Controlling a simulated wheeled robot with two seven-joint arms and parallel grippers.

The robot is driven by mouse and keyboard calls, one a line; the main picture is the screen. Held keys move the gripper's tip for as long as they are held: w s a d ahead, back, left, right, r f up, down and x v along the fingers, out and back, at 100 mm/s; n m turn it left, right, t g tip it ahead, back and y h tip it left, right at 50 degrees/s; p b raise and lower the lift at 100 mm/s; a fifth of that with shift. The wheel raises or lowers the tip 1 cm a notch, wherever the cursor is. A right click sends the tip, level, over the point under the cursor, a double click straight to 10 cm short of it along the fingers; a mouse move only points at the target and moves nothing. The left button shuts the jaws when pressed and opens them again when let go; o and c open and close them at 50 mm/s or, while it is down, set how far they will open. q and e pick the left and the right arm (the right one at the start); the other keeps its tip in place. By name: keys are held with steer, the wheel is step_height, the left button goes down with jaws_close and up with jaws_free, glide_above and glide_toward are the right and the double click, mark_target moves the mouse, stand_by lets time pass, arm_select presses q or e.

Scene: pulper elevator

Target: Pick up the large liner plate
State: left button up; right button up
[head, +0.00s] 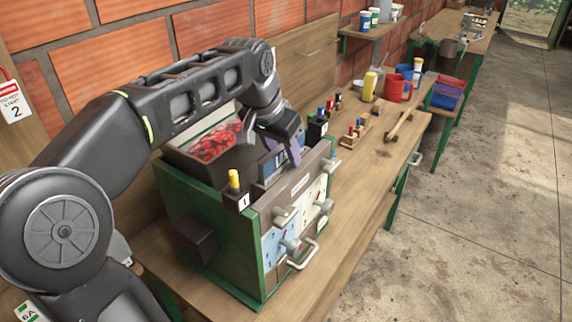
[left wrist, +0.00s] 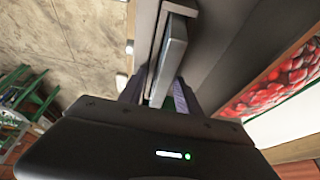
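A blue-grey plate (head: 276,166) with large lettering, which looks like the large liner plate, stands on edge in a dark slot on top of the green-framed machine. My left gripper (head: 288,150) is over it, with a purple finger pointing down beside it. In the left wrist view, the plate (left wrist: 170,62) shows edge-on between the two fingers of my left gripper (left wrist: 160,94). The fingers look open around it, with narrow gaps on both sides; the fingertips are partly hidden. My right gripper is not in view.
Red fruit (head: 212,142) fills a hopper behind the slot. A yellow-topped holder (head: 235,186) stands at the machine's front-left corner.

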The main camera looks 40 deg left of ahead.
arm_select(q)
steer(key=shift+c, duration=0.2)
jaws_close()
stand_by(1.1)
